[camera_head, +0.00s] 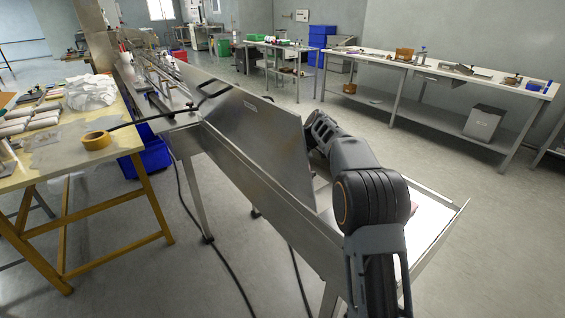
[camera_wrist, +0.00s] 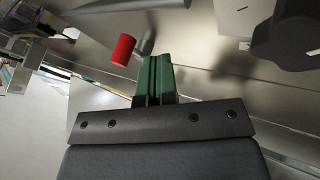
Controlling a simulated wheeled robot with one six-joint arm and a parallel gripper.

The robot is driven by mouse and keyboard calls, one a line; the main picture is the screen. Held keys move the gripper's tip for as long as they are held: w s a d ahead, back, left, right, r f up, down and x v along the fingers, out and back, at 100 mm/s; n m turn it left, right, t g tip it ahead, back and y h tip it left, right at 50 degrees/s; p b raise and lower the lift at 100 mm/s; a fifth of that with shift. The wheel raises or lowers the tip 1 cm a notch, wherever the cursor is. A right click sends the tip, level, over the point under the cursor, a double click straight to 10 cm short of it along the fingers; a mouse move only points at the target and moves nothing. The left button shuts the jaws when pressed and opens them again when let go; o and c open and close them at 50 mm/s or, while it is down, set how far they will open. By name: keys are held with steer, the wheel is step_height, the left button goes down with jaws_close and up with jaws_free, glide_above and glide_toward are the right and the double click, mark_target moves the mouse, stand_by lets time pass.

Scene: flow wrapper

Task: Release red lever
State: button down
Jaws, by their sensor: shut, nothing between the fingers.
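The red lever (camera_wrist: 123,50) shows in the wrist view as a red cylindrical knob, up and to the left of my fingertips. My gripper (camera_wrist: 155,60) has green fingers that are closed together with nothing between them. The fingers are apart from the red knob in the picture; the distance in depth is hard to judge. In the head view my arm reaches behind the steel panel of the flow wrapper (camera_head: 262,135), and the gripper and the red lever are hidden there.
A wooden-legged table (camera_head: 75,160) with a tape roll (camera_head: 97,140) and packs stands at the left. A long bench (camera_head: 440,70) stands at the back right. Steel surfaces surround my gripper closely. The floor at the right is clear.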

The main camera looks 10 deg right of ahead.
steer(key=shift+s+d+r+b, duration=0.15)
steer(key=shift+s+d+b, duration=0.7)
steer(key=shift+s, duration=0.4)
steer(key=v, duration=0.2)
steer(key=p+v, duration=0.1)
steer(key=v, duration=0.2)
steer(key=p+v, duration=0.1)
steer(key=v, duration=0.1)
steer(key=shift+w+d+r, duration=0.25)
steer(key=shift+d+r, duration=0.05)
steer(key=shift+r, duration=0.05)
steer(key=shift+v, duration=0.85)
steer(key=shift+p, duration=0.3)
